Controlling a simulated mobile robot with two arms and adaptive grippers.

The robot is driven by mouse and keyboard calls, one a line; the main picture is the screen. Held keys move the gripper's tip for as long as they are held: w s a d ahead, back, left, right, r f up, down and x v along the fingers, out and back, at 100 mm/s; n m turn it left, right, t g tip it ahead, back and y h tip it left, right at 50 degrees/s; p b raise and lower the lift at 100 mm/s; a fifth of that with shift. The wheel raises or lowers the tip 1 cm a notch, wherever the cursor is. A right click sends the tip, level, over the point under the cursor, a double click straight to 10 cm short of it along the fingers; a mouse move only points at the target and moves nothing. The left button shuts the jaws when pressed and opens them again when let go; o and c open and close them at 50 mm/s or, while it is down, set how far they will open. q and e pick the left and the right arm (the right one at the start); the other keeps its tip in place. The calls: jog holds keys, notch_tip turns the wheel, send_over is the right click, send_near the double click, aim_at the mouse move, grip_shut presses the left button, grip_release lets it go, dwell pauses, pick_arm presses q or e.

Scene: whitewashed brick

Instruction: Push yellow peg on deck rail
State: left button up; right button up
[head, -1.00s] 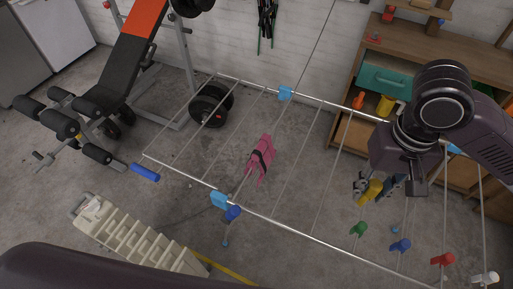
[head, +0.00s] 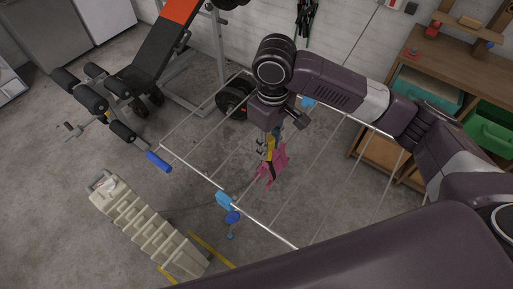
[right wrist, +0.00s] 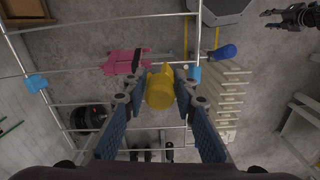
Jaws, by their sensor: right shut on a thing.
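My right gripper (head: 270,150) is shut on the yellow peg (head: 270,142), above the wire rack near its middle. In the right wrist view the peg (right wrist: 160,88) sits between the two blue-padded fingers, apart from the gripper's sides lower down. The rack's near rail (head: 262,224) runs below and to the right of the gripper in the head view. A blue peg (head: 232,217) is on this rail, beside a light blue bracket (head: 223,200). My left gripper (right wrist: 280,18) shows small at the top right of the right wrist view, with its fingers apart, empty.
A pink item with a black band (head: 273,168) lies on the rack just under the right gripper. A cream ribbed object (head: 145,230) lies on the floor. A weight bench (head: 165,60) stands behind left, and a wooden shelf (head: 450,55) behind right.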

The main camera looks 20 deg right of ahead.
jog(key=w+f+n+p, duration=0.2)
jog(key=f+n, duration=0.4)
jog(key=w+f+n+p, duration=0.3)
jog(key=f+n, duration=0.3)
jog(key=shift+w+a+f, duration=0.2)
jog(key=shift+w+f, duration=0.05)
jog(key=shift+f, duration=0.05)
jog(key=shift+p, duration=0.3)
jog(key=shift+r+p, duration=0.1)
jog(key=shift+p, duration=0.3)
jog(key=shift+f+b, duration=1.75)
jog(key=shift+f, duration=0.95)
jog(key=shift+f, duration=0.1)
